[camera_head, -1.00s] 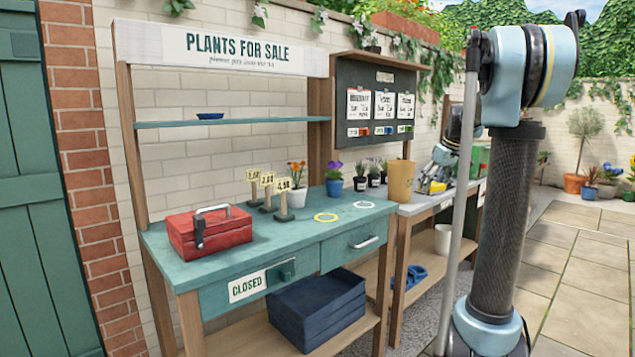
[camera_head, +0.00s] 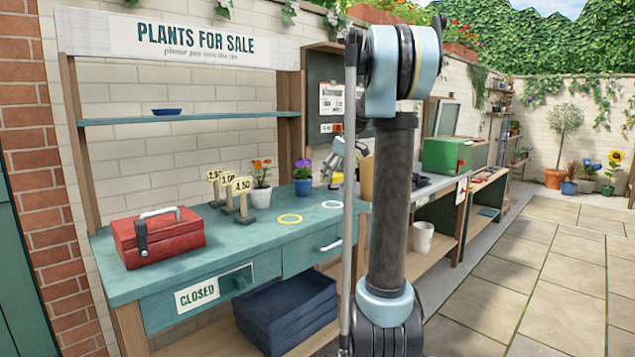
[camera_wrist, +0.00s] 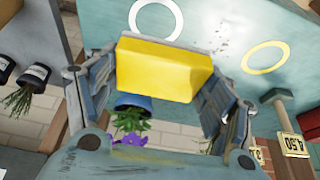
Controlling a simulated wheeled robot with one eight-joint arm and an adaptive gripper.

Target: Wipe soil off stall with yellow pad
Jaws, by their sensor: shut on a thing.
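The yellow pad (camera_wrist: 162,68) is held between the fingers of my gripper (camera_wrist: 160,78) in the wrist view. The gripper is shut on it. The teal stall top (camera_head: 235,240) lies below the pad in the wrist view, with a few small dark soil specks (camera_wrist: 222,45) on it beside a white ring (camera_wrist: 156,18) and a yellow ring (camera_wrist: 265,57). In the head view my gripper (camera_head: 340,162) is at the right end of the stall, partly hidden by my arm. I cannot tell whether the pad touches the top.
A purple-flowered blue pot (camera_head: 303,186), an orange-flowered white pot (camera_head: 261,197) and price signs (camera_head: 242,205) stand along the stall's back. A red cash box (camera_head: 158,237) is at the left. The front middle of the top is clear. A shelf (camera_head: 190,117) spans above.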

